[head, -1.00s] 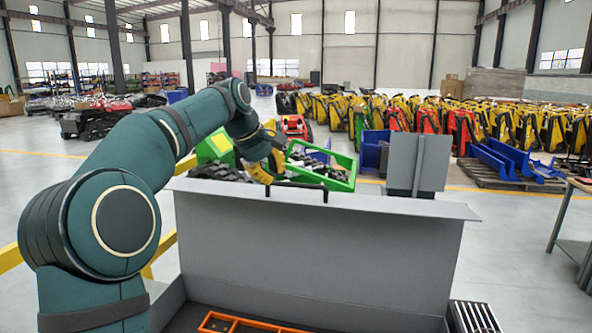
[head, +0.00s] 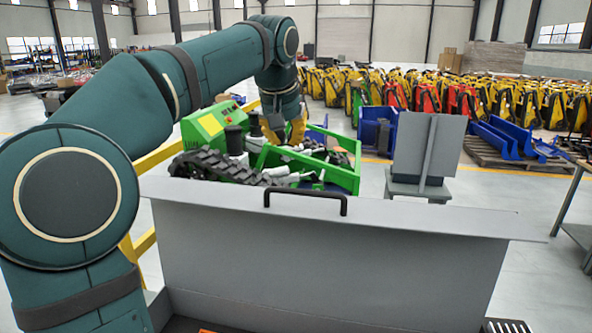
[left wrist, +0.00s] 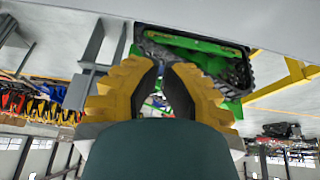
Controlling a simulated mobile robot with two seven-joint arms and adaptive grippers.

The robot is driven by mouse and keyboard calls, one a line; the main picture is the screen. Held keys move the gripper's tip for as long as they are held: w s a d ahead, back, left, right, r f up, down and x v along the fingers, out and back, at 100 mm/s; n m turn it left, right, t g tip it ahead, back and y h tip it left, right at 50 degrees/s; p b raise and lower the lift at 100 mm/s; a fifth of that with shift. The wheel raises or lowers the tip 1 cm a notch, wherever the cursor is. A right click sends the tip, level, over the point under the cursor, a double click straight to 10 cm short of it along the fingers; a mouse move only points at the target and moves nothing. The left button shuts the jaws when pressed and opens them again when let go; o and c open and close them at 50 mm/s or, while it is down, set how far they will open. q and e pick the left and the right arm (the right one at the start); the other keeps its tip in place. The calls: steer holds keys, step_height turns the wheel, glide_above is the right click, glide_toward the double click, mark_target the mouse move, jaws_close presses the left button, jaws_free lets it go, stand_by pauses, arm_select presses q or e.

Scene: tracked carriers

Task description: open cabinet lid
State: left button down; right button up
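The cabinet lid (head: 330,258) is a broad grey panel standing raised across the lower middle of the head view. A flat strip along its top edge carries a black bar handle (head: 305,199). My left gripper (head: 285,135) has yellow fingers and hangs beyond the handle, apart from it, in front of a green machine. In the left wrist view its fingers (left wrist: 160,68) come close together at the tips with a narrow gap and nothing visibly held. Whether they are fully shut is unclear. A grey surface (left wrist: 230,15) fills the top of that view. My right gripper is not in view.
A green tracked carrier (head: 345,178) with black tracks stands just behind the lid. A grey panel on a stand (head: 428,150) is right of it. Yellow rails (head: 145,245) run at the left. A table (head: 575,235) stands far right; floor between is clear.

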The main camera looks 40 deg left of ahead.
arm_select(q)
glide_above(287, 203)
steer(key=w+a, duration=0.2)
steer(key=w, duration=0.2)
steer(key=f, duration=0.9)
steer(key=shift+s, duration=0.2)
steer(key=s, duration=0.1)
steer(key=s+d, duration=0.1)
steer(key=shift+s+d, duration=0.25)
steer(key=shift+s, duration=0.05)
steer(key=shift+s+d, duration=0.2)
steer(key=shift+s, duration=0.25)
steer(key=shift+w+f, duration=0.1)
